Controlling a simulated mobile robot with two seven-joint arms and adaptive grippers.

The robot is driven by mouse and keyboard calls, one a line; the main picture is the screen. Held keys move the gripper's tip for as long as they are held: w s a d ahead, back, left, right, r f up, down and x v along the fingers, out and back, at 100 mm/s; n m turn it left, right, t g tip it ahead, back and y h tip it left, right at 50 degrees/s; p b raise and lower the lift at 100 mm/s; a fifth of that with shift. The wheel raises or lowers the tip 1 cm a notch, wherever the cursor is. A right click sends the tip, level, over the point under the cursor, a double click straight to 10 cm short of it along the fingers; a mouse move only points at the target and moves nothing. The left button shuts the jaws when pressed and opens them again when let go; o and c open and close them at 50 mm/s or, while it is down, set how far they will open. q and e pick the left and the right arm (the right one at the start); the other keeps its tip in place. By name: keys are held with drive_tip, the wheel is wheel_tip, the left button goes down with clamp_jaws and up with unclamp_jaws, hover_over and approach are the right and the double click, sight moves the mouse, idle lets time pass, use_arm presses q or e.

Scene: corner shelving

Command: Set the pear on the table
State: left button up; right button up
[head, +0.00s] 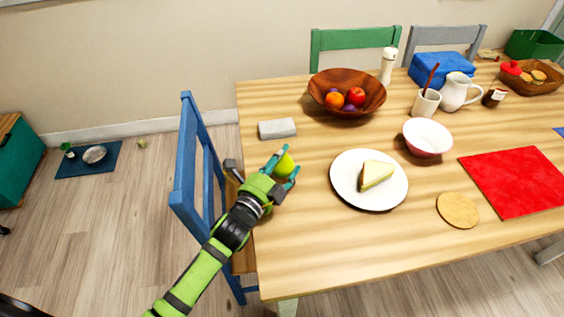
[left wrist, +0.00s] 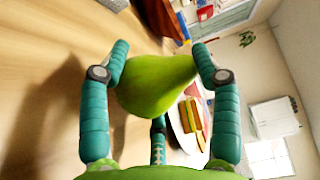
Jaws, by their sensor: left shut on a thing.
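A yellow-green pear (head: 285,166) is held between the teal fingers of my left gripper (head: 283,168) at the left end of the wooden table (head: 310,225). In the left wrist view the pear (left wrist: 157,85) fills the space between the fingers of the gripper (left wrist: 160,85), which is shut on it. The tabletop shows behind the pear; I cannot tell whether the pear touches it. My right gripper is in neither view.
A grey block (head: 277,129) and a wooden fruit bowl (head: 322,91) stand behind. A blue chair (head: 187,150) stands at the table's left edge. The front-left tabletop is clear.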

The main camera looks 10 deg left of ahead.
use_arm(q)
drive_tip(key=shift+f+b, duration=0.45)
drive_tip(key=shift+f, duration=0.1)
drive_tip(key=o, duration=1.2)
drive_tip(key=shift+r, duration=0.15)
drive_tip(key=shift+r+p, duration=0.35)
drive_tip(key=shift+p, duration=0.05)
drive_tip(key=shift+s+a+r, duration=0.1)
drive_tip(key=shift+s, duration=0.2)
drive_tip(key=v, duration=1.1)
drive_tip(key=shift+s+b, duration=0.2)
drive_tip(key=shift+b, duration=0.15)
